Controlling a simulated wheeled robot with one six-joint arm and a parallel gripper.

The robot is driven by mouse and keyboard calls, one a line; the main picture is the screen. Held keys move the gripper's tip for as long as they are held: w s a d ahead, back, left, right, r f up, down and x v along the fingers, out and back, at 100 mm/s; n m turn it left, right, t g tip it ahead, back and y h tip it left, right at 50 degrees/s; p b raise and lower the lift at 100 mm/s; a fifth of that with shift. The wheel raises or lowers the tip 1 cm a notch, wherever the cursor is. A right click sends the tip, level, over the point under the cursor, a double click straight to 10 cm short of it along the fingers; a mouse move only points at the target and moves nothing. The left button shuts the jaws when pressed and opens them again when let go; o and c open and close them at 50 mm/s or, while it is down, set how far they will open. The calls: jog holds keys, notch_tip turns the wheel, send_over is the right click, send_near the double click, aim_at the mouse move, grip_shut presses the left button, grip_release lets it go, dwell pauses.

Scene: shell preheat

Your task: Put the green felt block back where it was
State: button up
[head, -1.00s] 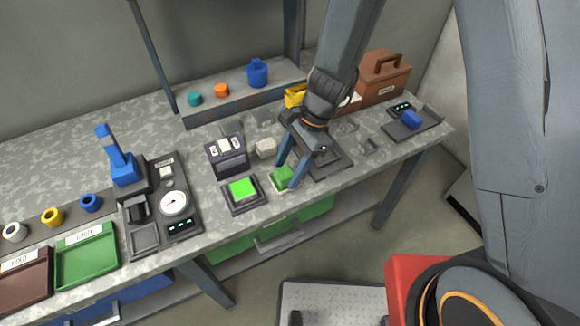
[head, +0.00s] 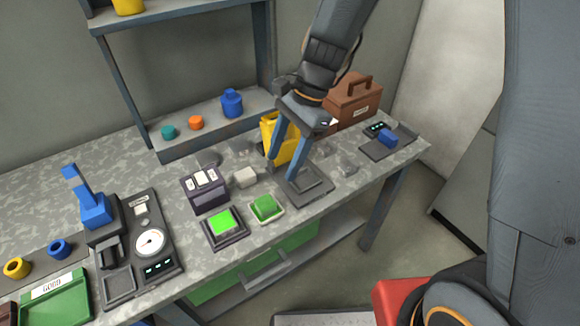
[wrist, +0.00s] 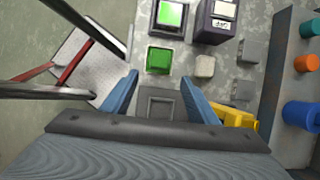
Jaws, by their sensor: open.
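The green felt block (head: 266,208) sits in a shallow pale holder (head: 276,219) near the bench's front edge, just right of a dark device with a bright green lit square (head: 224,221). In the wrist view the block (wrist: 159,60) lies just beyond my fingertips. My gripper (head: 284,168) is open with nothing between its blue fingers. It is above the bench, clear of the block, to its right and over a dark square plate (head: 314,184). In the wrist view the plate (wrist: 160,103) shows between the fingers.
A white-grey block (head: 244,177) and a dark box with pale labels (head: 206,190) stand behind the green block. A yellow object (head: 270,135) is close behind my fingers. A brown toolbox (head: 354,102) is at the back right. A gauge station (head: 148,241) stands left.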

jog(key=s+d+r+n+t+h, duration=0.1)
jog(key=s+d+n+t+h, duration=0.1)
jog(key=d+n, duration=0.4)
jog(key=s+d+r+n+t+h, duration=0.1)
jog(key=d+n, duration=0.4)
jog(key=d, duration=0.8)
jog(key=s+r, duration=0.1)
jog(key=s, duration=0.1)
jog(key=shift+s+d+n+t+h, duration=0.25)
jog(key=shift+s+n+t+h, duration=0.05)
jog(key=shift+n+t+h, duration=0.1)
jog(key=shift+a+f, duration=0.1)
